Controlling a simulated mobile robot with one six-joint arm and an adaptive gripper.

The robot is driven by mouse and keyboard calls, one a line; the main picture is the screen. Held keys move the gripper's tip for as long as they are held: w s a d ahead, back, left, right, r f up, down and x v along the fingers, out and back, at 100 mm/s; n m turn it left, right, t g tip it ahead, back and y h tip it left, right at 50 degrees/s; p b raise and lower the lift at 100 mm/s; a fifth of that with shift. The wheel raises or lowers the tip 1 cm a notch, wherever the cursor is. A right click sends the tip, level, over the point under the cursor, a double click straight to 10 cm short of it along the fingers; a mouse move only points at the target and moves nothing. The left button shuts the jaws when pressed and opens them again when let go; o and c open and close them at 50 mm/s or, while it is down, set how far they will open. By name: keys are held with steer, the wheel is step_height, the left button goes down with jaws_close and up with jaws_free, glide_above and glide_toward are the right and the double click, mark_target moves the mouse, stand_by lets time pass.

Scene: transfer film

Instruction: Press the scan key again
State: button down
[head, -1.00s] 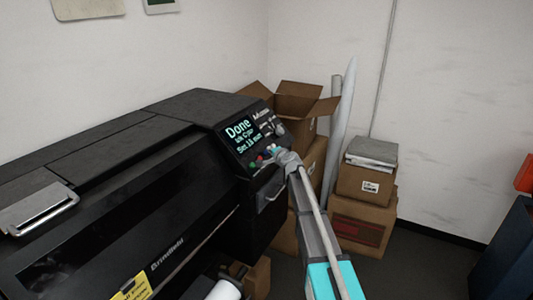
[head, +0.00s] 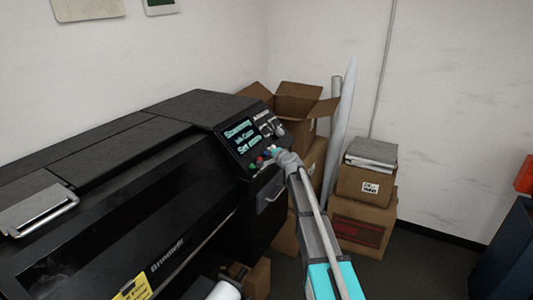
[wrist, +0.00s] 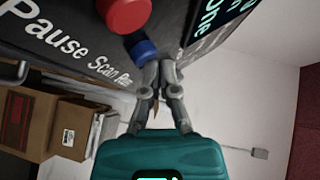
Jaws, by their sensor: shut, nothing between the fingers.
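The black printer (head: 140,190) fills the left of the head view. Its control panel has a lit screen (head: 239,136) with a top line that appears to read "Scanning". Coloured keys sit below the screen. In the wrist view, a blue key (wrist: 143,49) lies close to the printed word "Scan", and a larger red key (wrist: 125,12) is beside it. My gripper (wrist: 158,68) is shut and empty, its fingertips at the blue key's edge. Whether they touch or press it I cannot tell. In the head view my gripper (head: 277,152) is at the panel, partly covering the key row.
Cardboard boxes (head: 360,220) are stacked right of the printer, with an open box (head: 300,100) behind the panel. A pale roll (head: 342,130) leans by the wall. A dark blue bin (head: 510,250) stands at far right. Floor between is clear.

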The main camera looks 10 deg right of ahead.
steer(key=shift+s+d+r+p, duration=0.25)
steer(key=shift+d+r+p, duration=0.05)
steer(key=shift+r, duration=0.1)
steer(key=shift+d+r, duration=0.1)
steer(key=s+d+r+p, duration=0.2)
steer(key=r+p, duration=0.1)
steer(key=shift+d+r, duration=0.15)
steer(key=shift+d, duration=0.2)
stand_by(0.5)
stand_by(0.5)
steer(key=s+a+f+n+g+b, duration=0.2)
steer(key=s+a+f+n+g, duration=0.15)
steer(key=s+f, duration=0.55)
steer(key=s+a+f+n+g+b, duration=0.3)
steer(key=s+f+n+g, duration=0.25)
steer(key=s, duration=0.65)
steer(key=s+d+f+n+g+h+b, duration=0.1)
steer(key=s+d+f+g+h+b, duration=0.1)
steer(key=s, duration=0.9)
steer(key=s+d+f+n+g+h+b, duration=0.1)
steer(key=s+d+f+n+g+h, duration=0.1)
steer(key=s+f, duration=0.5)
steer(key=s+d+g, duration=0.1)
steer(key=s+g, duration=0.1)
steer(key=s, duration=0.3)
steer(key=shift+f+n+h+b, duration=0.3)
steer(key=shift+h+b, duration=0.05)
steer(key=shift+h, duration=0.05)
